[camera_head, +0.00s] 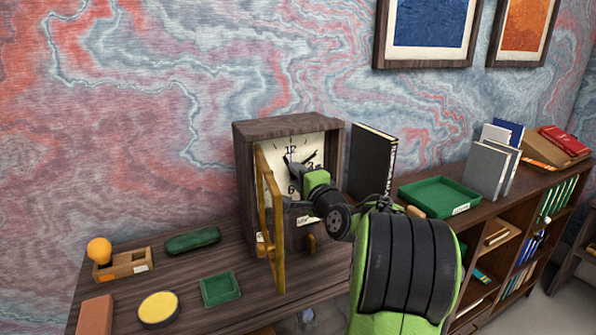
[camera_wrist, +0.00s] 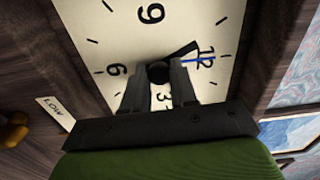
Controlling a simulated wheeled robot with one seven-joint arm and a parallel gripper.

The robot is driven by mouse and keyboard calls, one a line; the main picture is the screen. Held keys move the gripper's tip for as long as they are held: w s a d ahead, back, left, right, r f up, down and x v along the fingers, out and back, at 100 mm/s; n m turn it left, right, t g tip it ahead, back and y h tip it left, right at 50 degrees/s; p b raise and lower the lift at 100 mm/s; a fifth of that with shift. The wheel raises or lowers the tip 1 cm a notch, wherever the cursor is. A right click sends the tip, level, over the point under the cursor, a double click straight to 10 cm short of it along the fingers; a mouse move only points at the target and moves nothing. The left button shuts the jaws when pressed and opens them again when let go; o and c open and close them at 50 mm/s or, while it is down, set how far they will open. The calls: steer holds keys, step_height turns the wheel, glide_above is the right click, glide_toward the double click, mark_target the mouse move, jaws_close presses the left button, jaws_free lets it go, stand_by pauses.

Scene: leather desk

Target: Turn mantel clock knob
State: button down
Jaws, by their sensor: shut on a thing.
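The mantel clock (camera_head: 240,150) is a dark wooden box standing on the desk against the wall. Its cream dial (camera_head: 310,147) has black numerals, and its yellow framed door (camera_head: 278,235) stands swung open towards me. In the wrist view the dial (camera_wrist: 110,35) appears turned sideways. A round black knob (camera_wrist: 158,71) sits at the dial's centre, with a black hand and a blue hand pointing near the 12. My gripper (camera_wrist: 159,82) is shut on this knob, one finger on each side. In the head view my gripper (camera_head: 290,203) reaches past the open door, and the knob cannot be made out.
The open door stands close left of my gripper. A black book (camera_head: 371,160) and a green tray (camera_head: 438,196) are to the right. A green case (camera_head: 192,240), small green tray (camera_head: 220,289), yellow round tin (camera_head: 158,308) and wooden stamp holder (camera_head: 123,265) lie left.

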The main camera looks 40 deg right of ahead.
steer(key=shift+f+m+p, duration=0.1)
steer(key=shift+m+p, duration=2.25)
steer(key=shift+m, duration=1.45)
steer(key=c, duration=0.9)
jaws_free()
steer(key=shift+c, duration=0.2)
steer(key=b+v, duration=0.4)
steer(key=v, duration=1.1)
steer(key=shift+s+a, duration=0.2)
steer(key=shift+s, duration=0.15)
